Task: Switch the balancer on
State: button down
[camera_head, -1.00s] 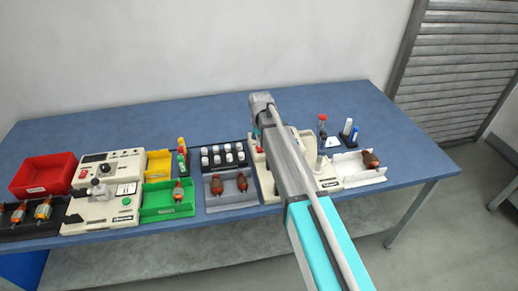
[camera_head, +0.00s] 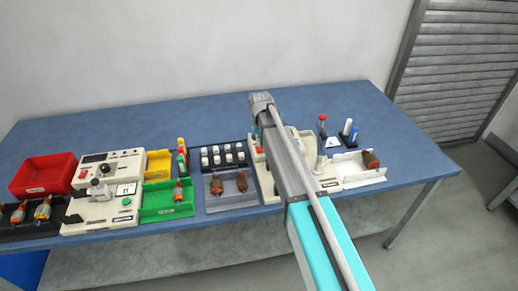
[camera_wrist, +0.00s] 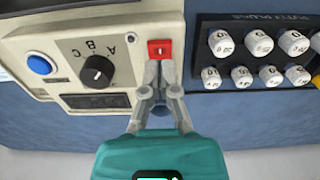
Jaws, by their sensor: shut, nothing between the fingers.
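The balancer is a cream machine in the head view (camera_head: 267,187), mostly hidden behind my arm. In the wrist view its panel (camera_wrist: 60,50) carries a blue button (camera_wrist: 40,64), a black dial (camera_wrist: 97,72) marked A, B, C, and a red switch (camera_wrist: 159,47) with a white mark. My gripper (camera_wrist: 159,63) is shut and empty. Its fingertips are at the lower edge of the red switch in the wrist view, overlapping or touching it; I cannot tell which. In the head view my fingers are hidden by my arm.
A dark rack of white-capped putty pots (camera_wrist: 255,45) stands close beside the switch. A grey tray (camera_head: 228,203) with brown armatures and a green bin (camera_head: 165,211) lie to the left. A white tray (camera_head: 362,181) lies right. The table's back strip is clear.

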aim_at(260, 151)
jog(key=shift+f+b, duration=1.4)
dwell(1.3)
jog(key=shift+r, duration=0.1)
jog(key=shift+r+p, duration=3.45)
jog(key=shift+p, duration=0.1)
jog(key=s+d+m, duration=0.3)
jog(key=s+d, duration=1.9)
jog(key=s, duration=0.4)
jog(key=shift+d, duration=0.4)
